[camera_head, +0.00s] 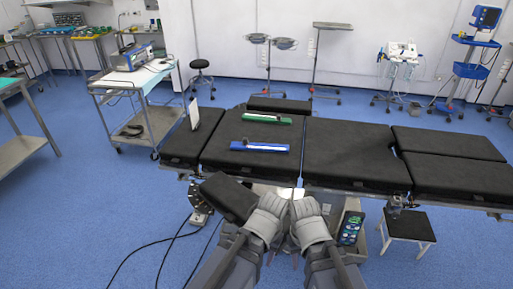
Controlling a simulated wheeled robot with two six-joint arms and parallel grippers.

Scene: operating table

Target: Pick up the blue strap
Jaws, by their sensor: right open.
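The blue strap (260,147) lies across the black padded operating table (345,157), left of the middle, with a pale strip along it and a dark piece near its left end. A similar green strap (264,118) lies farther back. My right gripper (305,206) is in front of the table's near edge, to the right of the blue strap and apart from it; it is open and appears empty. My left gripper (271,203) is beside it, nearer the strap but also apart from it. Its fingers are too small and overlapped to tell their opening.
A black padded board (229,197) sticks out at the table's near side, left of my grippers. A stool (408,226) stands at the front right. The table top around the straps is mostly clear.

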